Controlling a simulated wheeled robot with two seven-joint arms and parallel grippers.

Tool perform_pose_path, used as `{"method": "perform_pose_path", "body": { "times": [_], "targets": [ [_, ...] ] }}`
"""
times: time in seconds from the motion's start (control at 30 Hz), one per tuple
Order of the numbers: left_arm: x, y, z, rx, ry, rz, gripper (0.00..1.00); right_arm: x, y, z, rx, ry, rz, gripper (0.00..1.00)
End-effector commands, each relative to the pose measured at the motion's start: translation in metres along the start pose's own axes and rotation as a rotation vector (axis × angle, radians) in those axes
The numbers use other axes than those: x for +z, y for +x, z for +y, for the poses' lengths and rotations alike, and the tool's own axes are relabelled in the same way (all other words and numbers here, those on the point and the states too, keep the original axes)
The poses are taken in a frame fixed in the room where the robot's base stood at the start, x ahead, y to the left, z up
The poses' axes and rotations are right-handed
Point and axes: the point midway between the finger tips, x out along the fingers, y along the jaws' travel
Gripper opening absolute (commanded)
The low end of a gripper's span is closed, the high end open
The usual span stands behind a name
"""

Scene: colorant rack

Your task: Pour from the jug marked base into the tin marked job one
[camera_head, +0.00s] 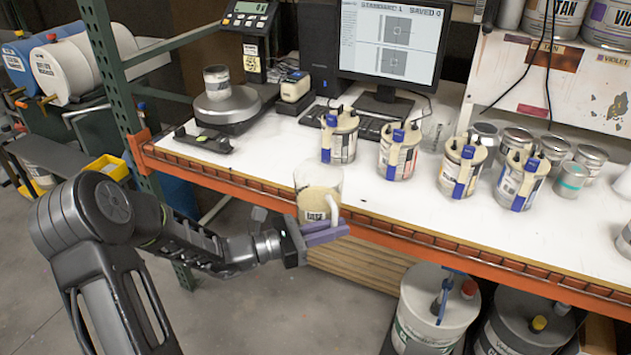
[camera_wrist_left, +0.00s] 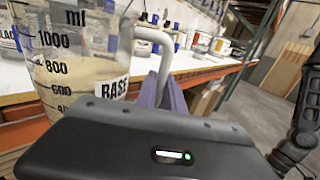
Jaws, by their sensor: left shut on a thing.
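The clear jug (camera_head: 318,178) is upright, part full of cream liquid, at the bench's front edge. In the left wrist view the jug (camera_wrist_left: 75,60) shows a ml scale and a label starting "BAS". My left gripper (camera_head: 322,232) is shut on the jug's grey handle, its purple fingers also showing in the left wrist view (camera_wrist_left: 165,95). Several tins with blue straps stand behind the jug, among them a left one (camera_head: 339,138) and a right one (camera_head: 521,180). An open small tin (camera_head: 216,82) stands on the scale. I cannot read which tin is marked job one. My right gripper is not in view.
The scale (camera_head: 228,105) is at the back left of the white bench (camera_head: 265,150), near a monitor (camera_head: 392,40) and keyboard. An orange rail (camera_head: 440,243) runs along the bench front. More tins and a clear beaker stand at the right. Large pails (camera_head: 435,310) stand below.

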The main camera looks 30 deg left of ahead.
Motion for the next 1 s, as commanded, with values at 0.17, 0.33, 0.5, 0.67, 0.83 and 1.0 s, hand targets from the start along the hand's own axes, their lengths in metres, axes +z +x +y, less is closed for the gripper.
{"method": "perform_pose_path", "body": {
  "times": [0.17, 0.33, 0.5, 0.67, 0.83, 1.0],
  "targets": [
    [-0.041, -0.006, -0.04, -0.125, -0.002, -0.004, 0.0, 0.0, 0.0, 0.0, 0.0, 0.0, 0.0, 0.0],
    [-0.064, -0.013, -0.061, -0.175, 0.002, -0.004, 0.0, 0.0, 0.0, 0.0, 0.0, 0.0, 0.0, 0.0],
    [-0.07, -0.015, -0.068, -0.19, 0.006, -0.003, 0.0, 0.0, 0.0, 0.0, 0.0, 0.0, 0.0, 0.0],
    [-0.071, -0.015, -0.068, -0.19, 0.006, -0.002, 0.0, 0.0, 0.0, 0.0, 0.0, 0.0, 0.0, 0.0],
    [-0.071, -0.015, -0.068, -0.189, 0.006, -0.002, 0.0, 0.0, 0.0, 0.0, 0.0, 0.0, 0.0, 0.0],
    [-0.071, -0.015, -0.068, -0.189, 0.006, -0.001, 0.0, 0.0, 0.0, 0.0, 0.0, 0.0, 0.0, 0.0]
  ]
}}
